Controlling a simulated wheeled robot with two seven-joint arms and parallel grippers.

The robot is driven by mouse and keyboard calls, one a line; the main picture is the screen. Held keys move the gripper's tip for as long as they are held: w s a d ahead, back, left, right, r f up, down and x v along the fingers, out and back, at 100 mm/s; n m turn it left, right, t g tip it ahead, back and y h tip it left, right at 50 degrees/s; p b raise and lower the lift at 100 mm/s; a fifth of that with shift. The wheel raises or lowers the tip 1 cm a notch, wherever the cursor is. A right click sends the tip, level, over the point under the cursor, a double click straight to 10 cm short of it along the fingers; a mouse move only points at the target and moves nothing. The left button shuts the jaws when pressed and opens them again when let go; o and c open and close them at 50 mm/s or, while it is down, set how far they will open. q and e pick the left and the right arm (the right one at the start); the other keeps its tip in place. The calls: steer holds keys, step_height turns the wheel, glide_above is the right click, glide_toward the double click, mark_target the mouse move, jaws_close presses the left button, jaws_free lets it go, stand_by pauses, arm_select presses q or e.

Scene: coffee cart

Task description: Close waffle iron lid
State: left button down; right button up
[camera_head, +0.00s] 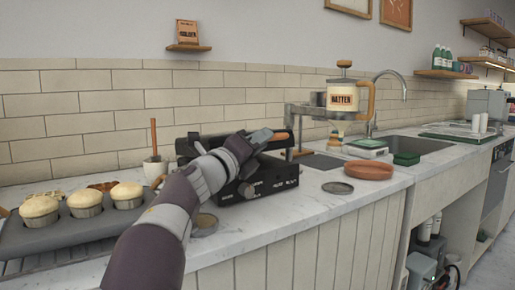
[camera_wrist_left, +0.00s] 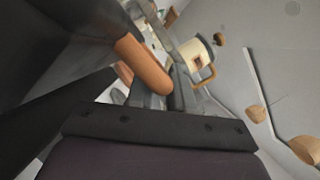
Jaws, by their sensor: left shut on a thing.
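The black waffle iron (camera_head: 272,186) stands on the marble counter, with its knob and markings facing the front. Its dark lid (camera_head: 200,141) is partly hidden behind my left arm and looks raised above the base; its exact angle is hard to tell. My left gripper (camera_head: 268,138) is above the iron at the lid's edge, shut on what appears to be the lid handle. In the left wrist view a brown wooden handle (camera_wrist_left: 143,64) lies close by my left gripper (camera_wrist_left: 165,95), with a dark surface beside it. My right gripper is out of view.
A muffin tray (camera_head: 60,238) stands at the left. A batter dispenser (camera_head: 342,97) stands behind the iron to the right. A terracotta dish (camera_head: 369,170), a dark round disc (camera_head: 338,187) and a small round lid (camera_head: 205,222) lie on the counter. The front right counter is mostly clear.

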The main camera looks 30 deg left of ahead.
arm_select(q)
steer(key=shift+f, duration=0.5)
steer(key=c, duration=1.1)
jaws_free()
steer(key=v, duration=0.7)
steer(key=shift+s, duration=0.3)
steer(key=shift+f, duration=0.15)
